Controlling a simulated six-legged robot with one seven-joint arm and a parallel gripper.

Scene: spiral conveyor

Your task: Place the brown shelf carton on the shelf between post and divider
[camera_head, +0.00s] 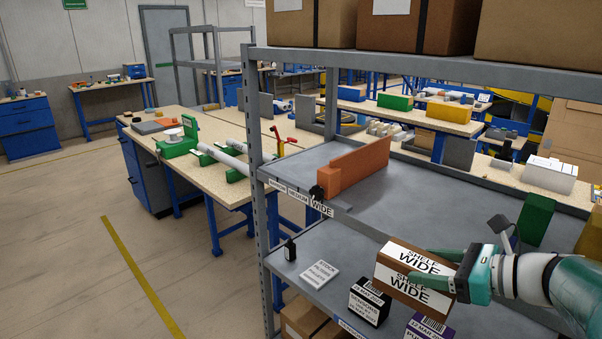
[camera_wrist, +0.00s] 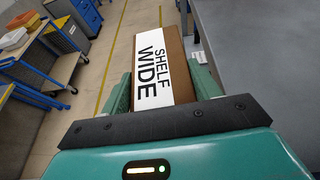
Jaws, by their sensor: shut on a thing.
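The brown shelf carton (camera_head: 415,281) has white labels reading "SHELF WIDE". My gripper (camera_head: 447,271) is shut on it, at the front of the shelf unit, lower right in the head view. In the wrist view the carton (camera_wrist: 177,70) lies lengthwise between the two green fingers. The shelf (camera_head: 420,200) is a grey board with a "WIDE" tag on its front edge. An orange divider (camera_head: 358,162) stands on it toward the left. The grey post (camera_head: 257,150) is at the shelf's left front corner. The carton is apart from the gap between post and divider.
A lower shelf (camera_head: 296,240) holds a white box (camera_head: 320,273), a black box (camera_head: 368,302) and a purple box (camera_head: 428,328). A green block (camera_head: 536,219) stands at the upper shelf's right. Large cartons (camera_head: 395,25) sit on the top board. The upper shelf's middle is clear.

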